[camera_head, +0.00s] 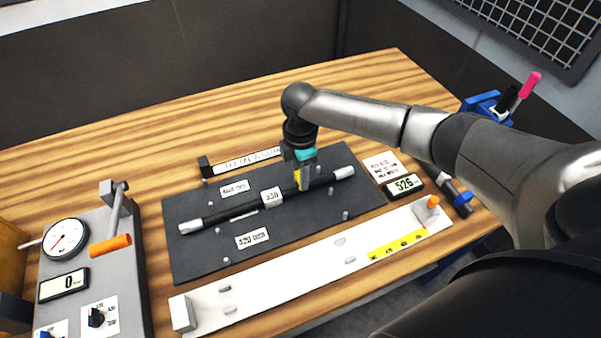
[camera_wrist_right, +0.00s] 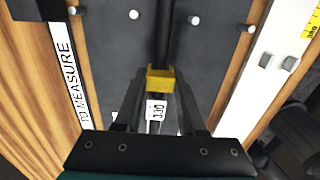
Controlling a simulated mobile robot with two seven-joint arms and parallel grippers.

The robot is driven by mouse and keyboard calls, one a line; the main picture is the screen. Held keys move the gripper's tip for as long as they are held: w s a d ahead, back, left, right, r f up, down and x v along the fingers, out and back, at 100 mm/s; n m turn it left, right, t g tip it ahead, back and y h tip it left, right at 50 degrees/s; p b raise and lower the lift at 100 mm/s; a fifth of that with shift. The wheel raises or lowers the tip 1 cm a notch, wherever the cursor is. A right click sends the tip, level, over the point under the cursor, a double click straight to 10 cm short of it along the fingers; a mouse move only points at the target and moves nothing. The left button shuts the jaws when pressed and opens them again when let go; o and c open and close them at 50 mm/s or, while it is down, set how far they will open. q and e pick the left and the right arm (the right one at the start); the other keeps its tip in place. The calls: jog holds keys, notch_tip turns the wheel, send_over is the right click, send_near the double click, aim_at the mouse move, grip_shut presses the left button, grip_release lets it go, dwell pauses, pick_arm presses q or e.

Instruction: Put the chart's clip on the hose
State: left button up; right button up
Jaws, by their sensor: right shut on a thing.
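The hose (camera_head: 235,211) is black with silver end fittings and lies slantwise on a dark board. A white tag reading 330 (camera_head: 271,196) sits at its middle. My right gripper (camera_head: 304,183) points down at the hose, right of this tag. It is shut on a yellow clip (camera_head: 297,176). In the right wrist view the clip (camera_wrist_right: 160,80) is between the fingers, in line with the hose (camera_wrist_right: 163,35) and just beyond the 330 tag (camera_wrist_right: 156,112). I cannot tell whether the clip is seated around the hose. My left gripper is out of view.
The dark board (camera_head: 195,262) has short pegs and small labels. A white measuring rail (camera_head: 270,290) with an orange-topped stop (camera_head: 432,205) lies in front. A display reading 526 (camera_head: 404,185) is at right. A grey gauge box (camera_head: 75,265) with an orange-handled lever stands at left.

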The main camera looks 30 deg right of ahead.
jog(key=shift+f+b, duration=0.5)
jog(key=shift+f, duration=0.8)
dwell(0.5)
jog(key=o, duration=1.1)
jog(key=shift+c, duration=0.2)
jog(key=shift+r, duration=0.1)
notch_tip(320, 180, up, 7)
jog(key=p, duration=0.8)
jog(key=shift+s, duration=0.1)
